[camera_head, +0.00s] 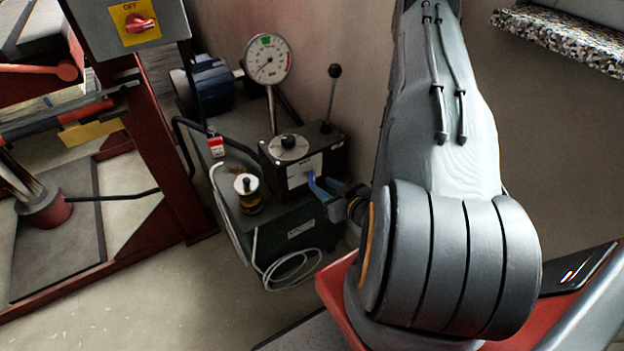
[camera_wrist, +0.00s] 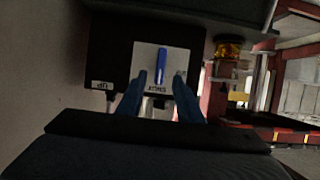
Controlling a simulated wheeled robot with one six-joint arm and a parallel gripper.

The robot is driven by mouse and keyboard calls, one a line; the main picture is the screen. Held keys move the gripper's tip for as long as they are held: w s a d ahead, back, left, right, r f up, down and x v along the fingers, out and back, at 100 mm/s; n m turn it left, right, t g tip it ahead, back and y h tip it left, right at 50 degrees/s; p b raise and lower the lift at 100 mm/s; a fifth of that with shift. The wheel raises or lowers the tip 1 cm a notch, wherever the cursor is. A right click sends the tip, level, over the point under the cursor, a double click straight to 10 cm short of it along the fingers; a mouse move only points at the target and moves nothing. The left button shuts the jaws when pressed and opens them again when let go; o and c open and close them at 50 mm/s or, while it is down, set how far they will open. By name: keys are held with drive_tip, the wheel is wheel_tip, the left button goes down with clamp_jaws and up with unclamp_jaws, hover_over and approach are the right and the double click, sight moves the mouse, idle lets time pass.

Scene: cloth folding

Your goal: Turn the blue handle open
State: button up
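The blue handle (camera_wrist: 160,66) stands upright in the wrist view, on a pale plate (camera_wrist: 145,62) on the front of a dark box (camera_wrist: 112,50). My gripper (camera_wrist: 158,79) is open. Its two blue fingers come up from below, one on each side of the handle's lower end, with a gap on both sides. In the head view my gripper (camera_head: 328,192) is small, in front of the box (camera_head: 334,155) at its lower right. A bright blue bit there is hard to tell apart from my fingers.
A dial gauge (camera_head: 268,60), a black-knobbed lever (camera_head: 331,98) and a yellow-and-black jar (camera_head: 248,194) are around the box. A loose white cable (camera_head: 290,268) hangs below. A red frame (camera_head: 160,150) with an OFF switch (camera_head: 138,24) stands left. The floor in front is clear.

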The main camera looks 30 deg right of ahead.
sight(314, 180)
drive_tip(key=p+x, duration=0.1)
drive_tip(key=x, duration=0.6)
drive_tip(key=shift+w+f, duration=0.15)
drive_tip(key=shift+w, duration=0.1)
clamp_jaws()
